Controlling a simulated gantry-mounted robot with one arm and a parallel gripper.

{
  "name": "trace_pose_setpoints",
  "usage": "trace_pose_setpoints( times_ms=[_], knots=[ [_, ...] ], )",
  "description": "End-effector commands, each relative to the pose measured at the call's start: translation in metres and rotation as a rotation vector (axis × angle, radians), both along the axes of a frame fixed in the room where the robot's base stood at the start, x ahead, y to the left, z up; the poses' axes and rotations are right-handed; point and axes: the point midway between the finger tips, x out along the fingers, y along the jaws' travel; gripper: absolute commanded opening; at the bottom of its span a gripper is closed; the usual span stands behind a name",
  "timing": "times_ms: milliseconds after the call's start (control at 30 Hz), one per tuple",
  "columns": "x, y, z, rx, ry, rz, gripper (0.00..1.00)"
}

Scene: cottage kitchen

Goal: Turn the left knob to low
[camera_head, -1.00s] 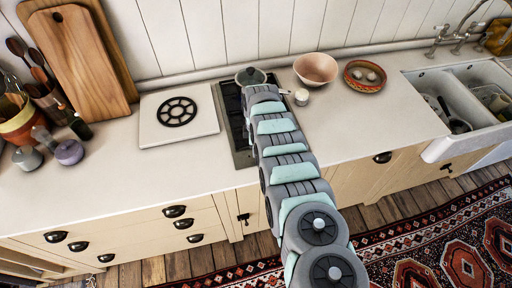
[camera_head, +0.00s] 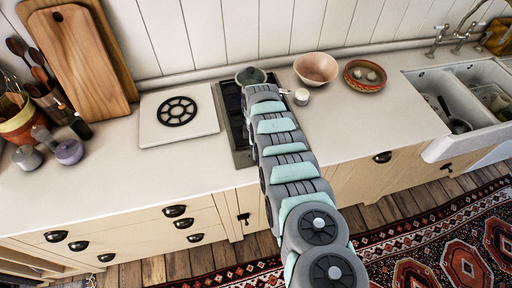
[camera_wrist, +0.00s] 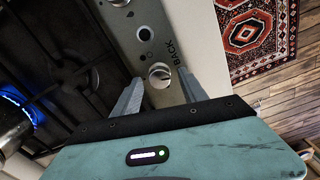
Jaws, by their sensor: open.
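The hob's control panel (camera_wrist: 150,15) shows in the wrist view as a pale strip beside the dark cooktop. A silver knob (camera_wrist: 159,76) on it sits between the tips of my open gripper (camera_wrist: 161,78), near the printed word BACK. I cannot tell whether the fingers touch it. A second silver knob (camera_wrist: 119,2) is cut off at the top edge. In the head view, the hob (camera_head: 232,120) is partly hidden by my arm, which also hides the knobs and gripper. Which knob is the left one cannot be told for sure.
A blue flame (camera_wrist: 14,101) burns at the left, beside a metal pot (camera_wrist: 12,125). A lidded pot (camera_head: 251,76) stands on the hob's back.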

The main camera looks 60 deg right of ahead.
Motion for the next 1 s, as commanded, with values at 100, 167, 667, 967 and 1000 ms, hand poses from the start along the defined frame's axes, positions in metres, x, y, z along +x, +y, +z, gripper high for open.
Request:
trace_pose_setpoints(
  times_ms=[100, 167, 667, 967, 1000],
  knots=[
    [0.0, 0.0, 0.002, 0.0, 0.0, 0.0, 0.5],
    [0.0, -0.001, 0.005, 0.0, 0.0, -0.001, 0.5],
    [0.0, -0.002, 0.06, -0.004, -0.001, -0.001, 0.5],
    [0.0, 0.0, 0.095, 0.0, 0.001, 0.001, 0.5],
    [0.0, 0.0, 0.098, 0.0, 0.001, 0.001, 0.5]
  ],
)
